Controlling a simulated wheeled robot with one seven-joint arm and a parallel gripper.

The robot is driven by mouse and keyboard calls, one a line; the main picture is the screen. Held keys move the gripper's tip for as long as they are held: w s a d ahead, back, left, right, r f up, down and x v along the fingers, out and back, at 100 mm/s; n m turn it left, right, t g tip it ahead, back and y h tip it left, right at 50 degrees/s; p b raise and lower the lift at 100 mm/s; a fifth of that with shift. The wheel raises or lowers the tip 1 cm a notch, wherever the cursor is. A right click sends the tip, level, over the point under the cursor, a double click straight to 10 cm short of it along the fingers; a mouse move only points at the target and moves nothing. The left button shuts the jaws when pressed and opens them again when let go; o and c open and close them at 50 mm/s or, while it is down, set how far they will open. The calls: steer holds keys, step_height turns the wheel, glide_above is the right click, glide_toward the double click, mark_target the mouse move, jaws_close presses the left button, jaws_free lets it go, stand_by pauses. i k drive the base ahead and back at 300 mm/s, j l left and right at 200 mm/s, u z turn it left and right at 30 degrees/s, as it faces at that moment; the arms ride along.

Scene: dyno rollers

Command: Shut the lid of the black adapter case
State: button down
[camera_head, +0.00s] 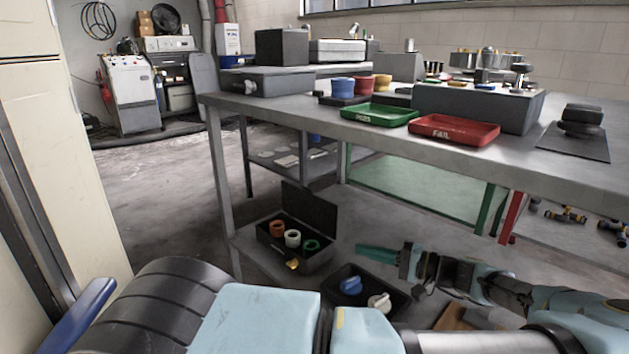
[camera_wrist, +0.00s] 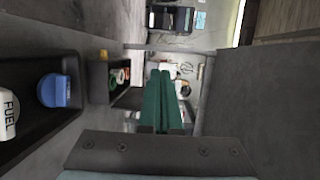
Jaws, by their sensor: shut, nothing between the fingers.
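The black adapter case (camera_head: 270,240) stands on the low shelf under the bench. Its lid (camera_head: 310,208) is open and stands upright at the back. Orange, white and green rings sit inside, and a brass-coloured latch or fitting shows at the front. The case also shows in the wrist view (camera_wrist: 98,82), left of the fingers, with the rings inside; the lid is hard to make out there. My gripper (camera_head: 358,247) has green fingers, shut and empty, pointing left toward the case. It is to the right of the case and apart from it. The fingertips show in the wrist view (camera_wrist: 162,73).
A black tray (camera_head: 398,303) with a blue cap and a white cap lies below my gripper, right of the case. The bench top (camera_head: 560,165) overhangs the shelf and carries green and red trays. A bench leg (camera_head: 218,180) stands left of the case.

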mark_target(321, 214)
steer(key=i, duration=1.05)
